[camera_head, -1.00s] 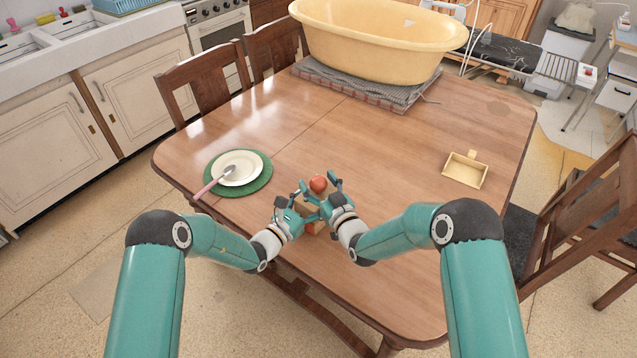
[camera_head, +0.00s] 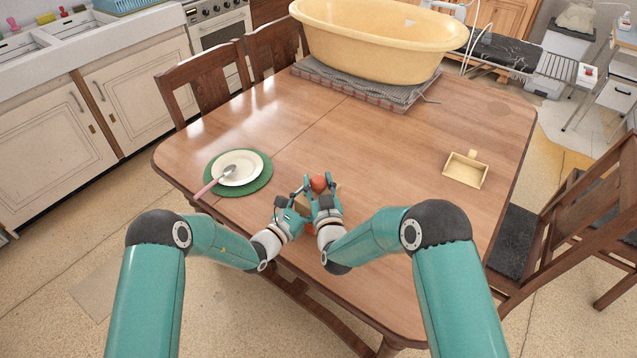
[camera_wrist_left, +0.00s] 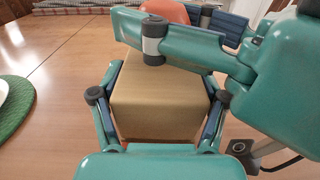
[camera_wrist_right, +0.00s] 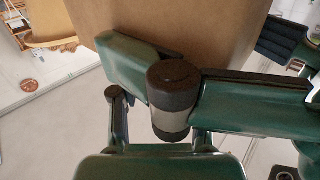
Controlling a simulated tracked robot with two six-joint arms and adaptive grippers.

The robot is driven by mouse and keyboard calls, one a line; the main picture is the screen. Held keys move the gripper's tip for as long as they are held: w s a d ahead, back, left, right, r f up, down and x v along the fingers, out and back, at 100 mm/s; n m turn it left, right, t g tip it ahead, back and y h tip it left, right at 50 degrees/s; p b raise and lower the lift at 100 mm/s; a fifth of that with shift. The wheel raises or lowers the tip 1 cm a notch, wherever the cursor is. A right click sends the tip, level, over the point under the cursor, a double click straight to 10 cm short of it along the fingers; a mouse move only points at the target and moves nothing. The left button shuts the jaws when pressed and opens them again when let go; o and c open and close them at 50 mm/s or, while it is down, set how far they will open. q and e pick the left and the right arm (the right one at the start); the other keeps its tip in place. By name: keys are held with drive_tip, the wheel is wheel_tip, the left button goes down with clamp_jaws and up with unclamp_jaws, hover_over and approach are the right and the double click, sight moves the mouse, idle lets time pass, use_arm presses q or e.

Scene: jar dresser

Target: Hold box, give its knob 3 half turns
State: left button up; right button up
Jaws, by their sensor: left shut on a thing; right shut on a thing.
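The box (camera_head: 301,203) is a tan block near the table's front edge, mostly hidden by my grippers in the head view. In the left wrist view the box (camera_wrist_left: 158,100) sits between the fingers of my left gripper (camera_head: 297,207), which is shut on its sides. An orange-red round knob (camera_head: 318,182) is on the box's far side, and its edge (camera_wrist_left: 168,12) shows in the left wrist view. My right gripper (camera_head: 319,187) is shut on the knob, a finger at either side. In the right wrist view the tan box face (camera_wrist_right: 195,25) fills the top.
A white plate (camera_head: 241,174) with a spoon lies on a green mat (camera_head: 257,186) to the left. A small yellow tray (camera_head: 463,172) lies at the right. A large yellow tub (camera_head: 380,45) stands on a grey cloth at the back. The middle of the table is clear.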

drive_tip(key=shift+m+h, duration=0.6)
drive_tip(key=shift+h, duration=0.3)
drive_tip(key=o, duration=1.2)
drive_tip(key=s, duration=0.4)
drive_tip(key=s+d, duration=0.1)
drive_tip(key=s, duration=0.7)
drive_tip(key=shift+d, duration=0.15)
drive_tip(key=shift+w, duration=0.1)
drive_tip(key=shift+c, duration=0.2)
